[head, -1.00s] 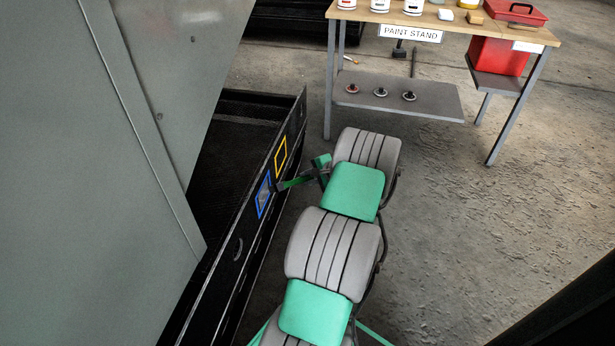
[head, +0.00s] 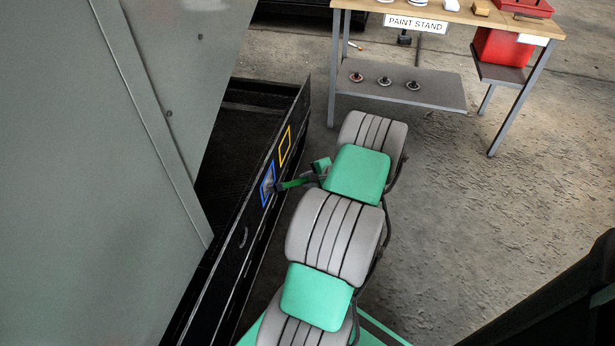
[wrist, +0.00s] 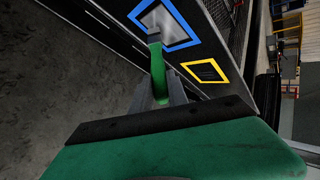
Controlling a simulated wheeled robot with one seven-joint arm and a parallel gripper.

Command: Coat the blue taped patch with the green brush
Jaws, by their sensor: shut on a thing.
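The blue taped patch (head: 267,184) is on the dark side wall of the enclosure, left of my gripper in the head view. In the wrist view the blue tape frame (wrist: 192,36) surrounds a patch that looks grey. My gripper (wrist: 163,95) is shut on the green brush (wrist: 157,70), which also shows in the head view (head: 294,183). The brush's dark head overlaps the patch's lower edge in the wrist view. It looks at or very near the surface; I cannot tell if it touches. A yellow taped patch (wrist: 206,70) is beside the blue one, with a dark inside.
The paint stand (head: 440,13) is at the back right, with several items on top. Its lower shelf (head: 430,92) holds three small round things. A red container (head: 500,48) stands at its right. A large grey panel (head: 90,150) fills the left. Floor right of my arm is clear.

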